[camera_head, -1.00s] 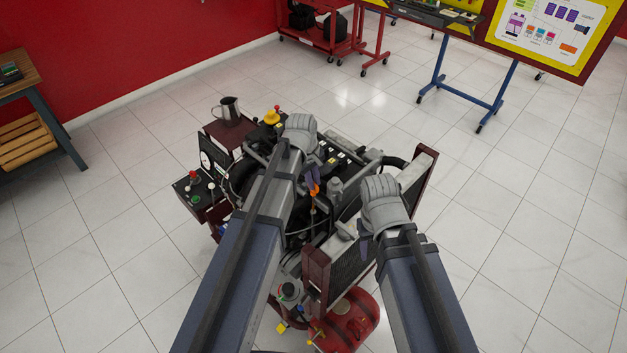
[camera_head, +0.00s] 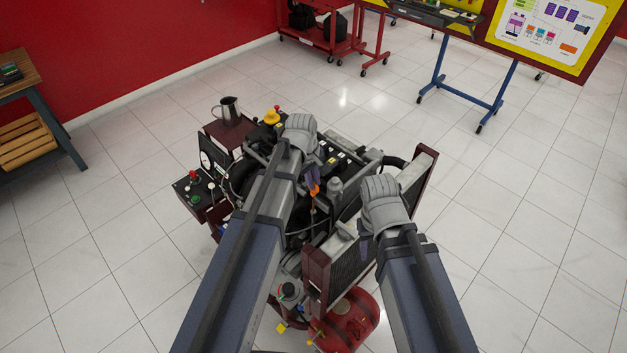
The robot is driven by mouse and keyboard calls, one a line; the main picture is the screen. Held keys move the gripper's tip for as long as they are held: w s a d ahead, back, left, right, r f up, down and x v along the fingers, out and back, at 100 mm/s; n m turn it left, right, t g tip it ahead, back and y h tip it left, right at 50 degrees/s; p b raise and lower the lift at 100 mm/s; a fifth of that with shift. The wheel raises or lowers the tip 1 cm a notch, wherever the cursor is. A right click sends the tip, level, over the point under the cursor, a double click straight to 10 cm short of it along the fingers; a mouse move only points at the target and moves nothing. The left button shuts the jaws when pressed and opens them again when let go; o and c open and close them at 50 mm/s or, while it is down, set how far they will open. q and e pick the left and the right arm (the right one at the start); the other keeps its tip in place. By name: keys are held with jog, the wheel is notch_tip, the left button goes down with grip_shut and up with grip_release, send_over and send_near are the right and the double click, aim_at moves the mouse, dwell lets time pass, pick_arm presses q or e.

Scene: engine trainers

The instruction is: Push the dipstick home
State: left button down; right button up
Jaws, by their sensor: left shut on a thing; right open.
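The engine trainer stands in the middle of the head view, with its radiator (camera_head: 347,276) at the front right. The dipstick (camera_head: 314,188) shows as a small orange handle over the engine. My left gripper (camera_head: 313,178) is shut on it, with dark fingers at the handle. A thin line runs down below the handle toward the engine; how deep the dipstick sits cannot be told. My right gripper (camera_head: 364,240) is open and empty beside the radiator, mostly hidden by its own wrist.
A metal jug (camera_head: 228,110) stands on the trainer's back left corner. A control box (camera_head: 197,193) with knobs is at its left. A red tank (camera_head: 345,322) lies low at the front. My forearms hide parts of the engine.

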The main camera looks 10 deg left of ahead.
pick_arm(q)
notch_tip(320, 180, down, 9)
jog(key=b, duration=0.9)
jog(key=shift+f, duration=0.2)
jog(key=shift+r, duration=0.15)
jog(key=c, duration=0.9)
grip_release()
jog(key=shift+r, duration=0.1)
notch_tip(320, 180, up, 8)
jog(key=s+p, duration=0.1)
jog(key=p, duration=0.6)
jog(key=shift+a+f+p, duration=0.25)
jog(key=shift+a+p, duration=0.15)
jog(key=shift+s+f, duration=0.1)
